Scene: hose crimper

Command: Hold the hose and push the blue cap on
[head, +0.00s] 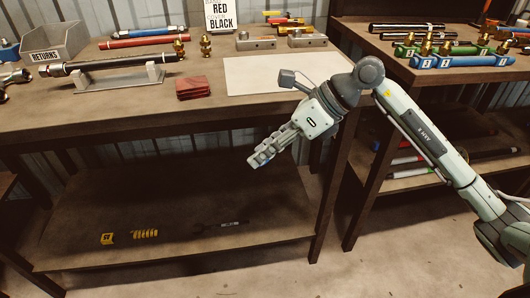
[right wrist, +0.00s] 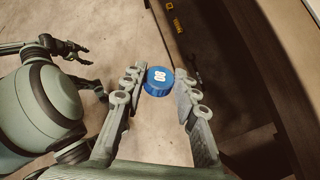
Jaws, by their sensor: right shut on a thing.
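The blue cap (right wrist: 158,80), with a white mark on its face, sits between the fingertips of my right gripper (right wrist: 158,88) in the right wrist view. My right gripper (head: 263,158) is shut on it, in the air in front of the bench edge in the head view.
A white sheet (head: 275,75) lies on the bench (head: 215,110), with red blocks (head: 194,88) left of it. A returns bin (head: 55,42), red and blue hoses and brass fittings stand behind. A second bench (head: 440,82) is at right. A lower shelf (head: 180,215) holds small yellow things.

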